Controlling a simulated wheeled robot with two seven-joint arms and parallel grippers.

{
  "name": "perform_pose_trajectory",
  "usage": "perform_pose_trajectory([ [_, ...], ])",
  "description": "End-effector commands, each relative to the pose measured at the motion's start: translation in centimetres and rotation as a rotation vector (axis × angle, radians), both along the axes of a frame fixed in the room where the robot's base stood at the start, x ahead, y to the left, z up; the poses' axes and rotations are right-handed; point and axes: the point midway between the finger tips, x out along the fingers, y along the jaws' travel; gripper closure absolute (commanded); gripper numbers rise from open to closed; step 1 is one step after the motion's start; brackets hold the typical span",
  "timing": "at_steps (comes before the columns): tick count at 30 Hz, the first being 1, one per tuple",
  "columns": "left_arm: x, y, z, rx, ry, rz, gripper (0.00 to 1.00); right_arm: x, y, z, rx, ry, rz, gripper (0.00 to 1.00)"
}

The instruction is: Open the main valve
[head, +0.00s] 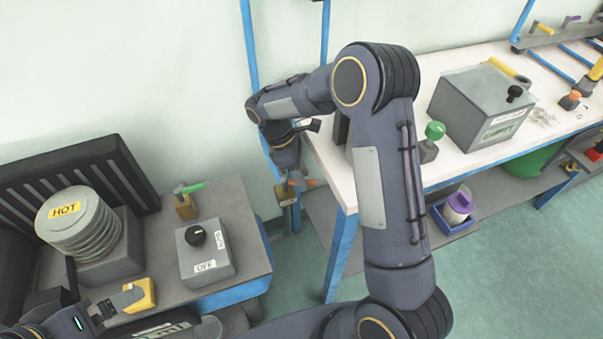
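A small brass valve (286,194) with a reddish-orange handle end (312,183) sits on the blue pipe between the two benches. I cannot tell for certain that it is the main valve. My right gripper (287,179) points down right at it, and its fingers are small and partly hidden, so I cannot tell whether they grip the handle. Another brass valve (186,206) with a green handle (190,187) stands on the left grey bench. My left gripper (122,302) is at the lower left beside a yellow block (141,296); its fingers are only partly visible.
The left bench holds a ribbed cylinder marked HOT (80,225) and a grey switch box (207,250) with a black knob. On the white bench (448,60) stand a grey metal box (482,105) and a green-knobbed fitting (432,140). My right arm covers the bench's near left part.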

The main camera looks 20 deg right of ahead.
Motion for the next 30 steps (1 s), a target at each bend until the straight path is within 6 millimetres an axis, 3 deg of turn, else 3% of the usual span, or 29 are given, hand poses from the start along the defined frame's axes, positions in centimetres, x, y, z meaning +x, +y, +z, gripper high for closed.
perform_pose_trajectory([
  [12, 0.0, 0.0, 0.6, 0.0, 0.0, 0.0, 0.0, 2.2, 1.7, 5.9, 0.001, -0.005, 0.0, 0.63],
  [24, 0.0, 0.0, 0.6, 0.0, 0.0, 0.0, 0.0, 2.5, 2.0, 6.9, 0.001, -0.001, 0.0, 0.63],
  [28, 0.0, 0.0, 1.1, 0.0, 0.0, 0.0, 0.0, 2.3, 1.9, 7.6, 0.007, -0.011, -0.011, 0.79],
  [30, 0.0, 0.0, 1.9, 0.0, 0.0, 0.0, 0.0, 1.8, 1.5, 9.3, 0.019, -0.032, -0.041, 0.88],
])
